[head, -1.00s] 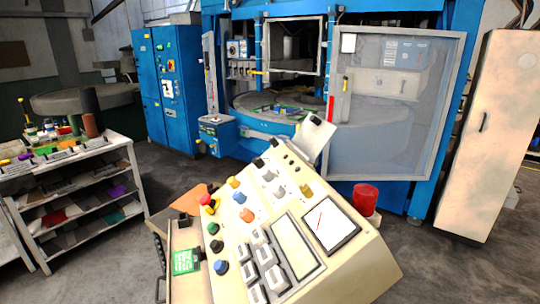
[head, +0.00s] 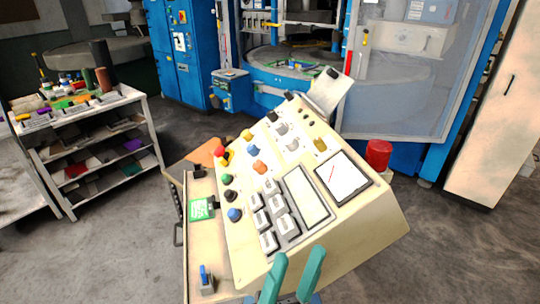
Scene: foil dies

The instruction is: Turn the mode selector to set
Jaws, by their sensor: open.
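The beige sloped control console (head: 370,235) stands in the middle of the head view. Its panel carries several knobs and buttons. Selector-type knobs sit toward the top, including a grey one (head: 281,129), another grey one (head: 292,145) and a black one (head: 271,116). I cannot read any labels, so which is the mode selector and where it points cannot be told. My gripper (head: 292,264) shows two teal fingers at the bottom, apart and empty. In the picture it lies over the console's lower edge, below the keys and the knobs.
A red emergency button (head: 219,151) and a brass-coloured switch (head: 320,145) are also on the panel. A tilted plate (head: 330,92) rises at its top. A red cylinder (head: 378,153) stands to the right. A shelf cart (head: 95,150) is at left, a blue press behind.

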